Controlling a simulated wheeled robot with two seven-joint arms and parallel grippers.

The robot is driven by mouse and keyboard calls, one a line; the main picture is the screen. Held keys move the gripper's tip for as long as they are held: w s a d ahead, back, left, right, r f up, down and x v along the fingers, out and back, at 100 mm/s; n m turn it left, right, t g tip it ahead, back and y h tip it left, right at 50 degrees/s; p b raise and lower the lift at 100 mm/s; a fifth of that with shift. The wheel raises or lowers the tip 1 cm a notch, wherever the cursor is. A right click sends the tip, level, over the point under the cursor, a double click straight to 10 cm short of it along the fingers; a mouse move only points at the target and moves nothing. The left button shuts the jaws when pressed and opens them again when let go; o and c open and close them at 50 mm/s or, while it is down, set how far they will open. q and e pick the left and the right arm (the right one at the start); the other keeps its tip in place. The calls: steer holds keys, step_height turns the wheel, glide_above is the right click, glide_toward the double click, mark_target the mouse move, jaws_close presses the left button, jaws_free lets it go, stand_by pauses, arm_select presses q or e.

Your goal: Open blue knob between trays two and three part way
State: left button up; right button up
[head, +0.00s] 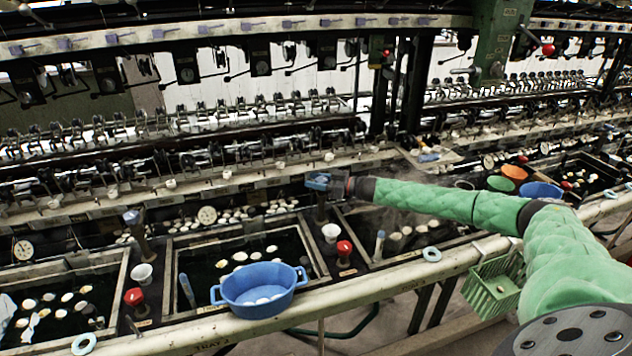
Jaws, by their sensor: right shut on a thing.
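The blue knob (317,181) stands on a dark post between the middle tray (172,282), whose front edge reads as tray 2, and the tray to its right (370,264). My right gripper (326,183), on the green-sleeved arm from the right, is shut on this knob. The fingers are small and dark here, and they partly hide the knob and its post. How far the knob is turned cannot be told. My left gripper is not in view.
A red knob (344,248) and a white cup (331,232) stand just below the held knob. Another blue knob (131,216) is farther left. A blue basin (259,289) sits on the front edge. A green basket (494,286) hangs beneath my right arm.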

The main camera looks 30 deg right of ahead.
steer(key=shift+r, duration=0.1)
steer(key=o, duration=0.8)
steer(key=shift+o, duration=0.8)
steer(key=shift+s+d, duration=0.1)
steer(key=shift+d, duration=0.05)
steer(key=shift+s+d+f+b, duration=0.25)
steer(key=shift+s+d+b, duration=0.3)
steer(key=shift+b, duration=0.05)
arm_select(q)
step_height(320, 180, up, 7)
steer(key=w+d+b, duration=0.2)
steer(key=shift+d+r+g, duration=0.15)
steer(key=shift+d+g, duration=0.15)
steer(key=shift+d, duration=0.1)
arm_select(e)
steer(key=shift+r+v, duration=0.2)
steer(key=shift+v, duration=2.75)
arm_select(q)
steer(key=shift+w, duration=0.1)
